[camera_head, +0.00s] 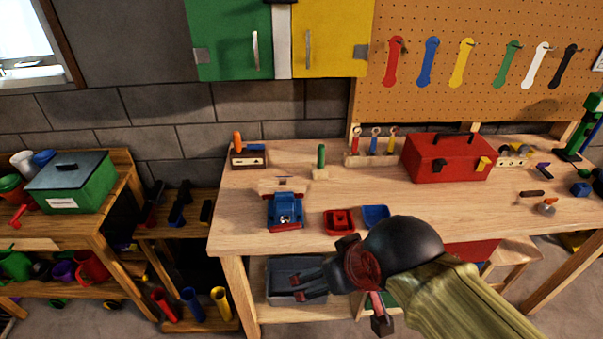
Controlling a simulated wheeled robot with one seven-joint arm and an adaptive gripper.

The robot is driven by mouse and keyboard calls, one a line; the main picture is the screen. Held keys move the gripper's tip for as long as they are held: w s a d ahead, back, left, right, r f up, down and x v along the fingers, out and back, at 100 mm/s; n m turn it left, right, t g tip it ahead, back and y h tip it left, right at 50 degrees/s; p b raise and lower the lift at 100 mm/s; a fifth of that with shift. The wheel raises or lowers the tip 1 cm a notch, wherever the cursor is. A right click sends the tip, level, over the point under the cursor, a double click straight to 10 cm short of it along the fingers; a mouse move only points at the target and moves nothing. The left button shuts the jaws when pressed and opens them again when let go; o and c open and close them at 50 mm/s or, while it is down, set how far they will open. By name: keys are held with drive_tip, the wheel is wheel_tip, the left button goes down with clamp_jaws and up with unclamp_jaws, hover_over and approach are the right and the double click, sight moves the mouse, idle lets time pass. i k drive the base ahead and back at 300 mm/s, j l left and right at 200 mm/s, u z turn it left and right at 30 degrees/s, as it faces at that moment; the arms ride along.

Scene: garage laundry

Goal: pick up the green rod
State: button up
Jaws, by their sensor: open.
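The green rod (321,157) stands upright on a small light wooden block (320,173) toward the back of the wooden workbench. My gripper (311,285) is in front of the bench's front edge, well nearer than the rod and below it in the picture. It is open, with nothing seen between its fingers. My forearm comes in from the lower right. Nothing hides the rod.
A blue toy truck (285,212), red tray (339,222) and blue tray (376,215) lie in front of the rod. A wooden block with an orange handle (248,157) stands left; a tool rack (358,160) and red toolbox (450,160) stand right.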

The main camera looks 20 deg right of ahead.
sight(322, 148)
drive_tip(key=i+z, duration=0.2)
drive_tip(key=z, duration=0.2)
drive_tip(key=i+z, duration=0.2)
drive_tip(key=z, duration=0.15)
drive_tip(key=i+j+z, duration=0.15)
drive_tip(key=z, duration=0.25)
